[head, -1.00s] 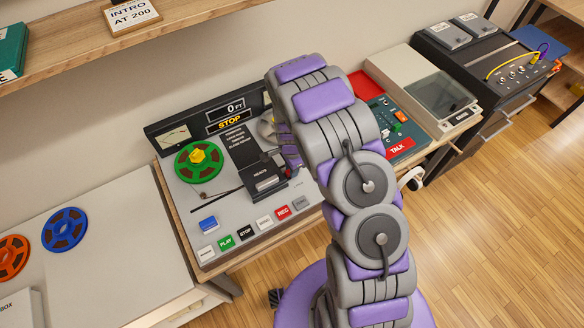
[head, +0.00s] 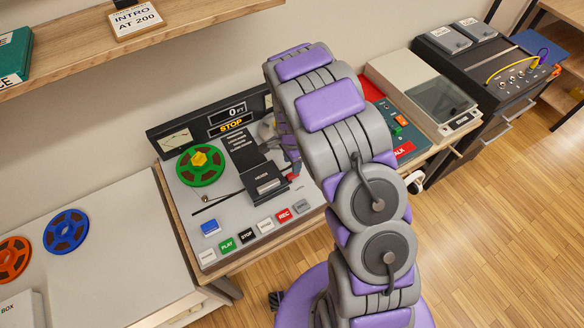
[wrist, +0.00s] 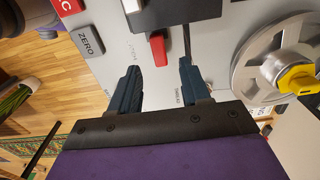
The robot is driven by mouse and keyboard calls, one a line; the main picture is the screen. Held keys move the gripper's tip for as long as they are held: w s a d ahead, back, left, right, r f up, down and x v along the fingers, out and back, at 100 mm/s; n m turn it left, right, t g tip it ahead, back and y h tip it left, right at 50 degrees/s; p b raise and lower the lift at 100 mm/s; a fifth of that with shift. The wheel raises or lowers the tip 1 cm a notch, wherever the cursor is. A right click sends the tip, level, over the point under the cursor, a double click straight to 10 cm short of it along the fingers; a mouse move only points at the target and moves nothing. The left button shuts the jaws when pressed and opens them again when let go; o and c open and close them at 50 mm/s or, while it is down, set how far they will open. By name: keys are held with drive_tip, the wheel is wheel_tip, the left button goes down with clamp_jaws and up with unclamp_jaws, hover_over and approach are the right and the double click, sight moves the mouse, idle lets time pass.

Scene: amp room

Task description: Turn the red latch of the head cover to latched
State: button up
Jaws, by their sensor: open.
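The red latch (wrist: 157,48) shows in the wrist view on the light deck panel, beside the dark head cover (wrist: 195,8). My gripper (wrist: 159,68) is open, with one dark finger on each side of the latch's near end. I see a gap on both sides, and no contact shows. In the head view the head cover (head: 264,180) sits on the tape machine, and my gripper (head: 290,153) is just right of it, partly hidden by my arm.
A silver reel with a yellow hub (wrist: 297,78) is right of my fingers in the wrist view. The ZERO button (wrist: 90,41) is to the left. In the head view a green reel (head: 200,166) is left of the cover, and several buttons line the front edge.

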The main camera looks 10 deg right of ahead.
wheel_tip(320, 180, up, 11)
drive_tip(key=shift+p, duration=0.4)
idle(0.4)
